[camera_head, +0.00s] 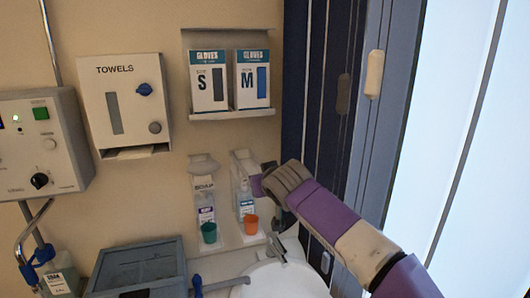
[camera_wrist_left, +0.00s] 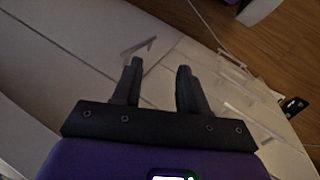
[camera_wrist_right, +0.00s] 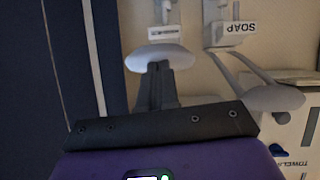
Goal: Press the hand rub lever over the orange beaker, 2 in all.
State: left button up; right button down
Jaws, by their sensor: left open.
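The orange beaker (camera_head: 251,224) stands upright on the shelf under the right-hand dispenser, the hand rub (camera_head: 243,160). Its bottle with a blue label hangs above the beaker. In the right wrist view, which is upside down, the pale oval hand rub lever (camera_wrist_right: 158,54) lies right at my right fingertips. My right gripper (camera_wrist_right: 157,70) has its fingers together with nothing between them; I cannot tell whether they touch the lever. In the head view my right gripper (camera_head: 262,184) hides part of the dispenser front. My left gripper (camera_wrist_left: 158,75) is open and empty, away from the dispensers.
The soap dispenser (camera_head: 204,180) with a green beaker (camera_head: 209,232) is just left; its lever (camera_wrist_right: 275,97) sits close by. A sink (camera_head: 285,280) and tap (camera_head: 277,247) lie below. Glove boxes (camera_head: 230,80) hang above. A dark panel (camera_head: 315,110) stands on the right.

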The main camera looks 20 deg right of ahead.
jog(key=shift+f, duration=0.1)
jog(key=s+a+r+p, duration=0.1)
jog(key=s+r+p, duration=0.1)
jog(key=s+r, duration=0.7)
jog(key=shift+s, duration=0.45)
jog(key=shift+a, duration=0.1)
dwell(0.4)
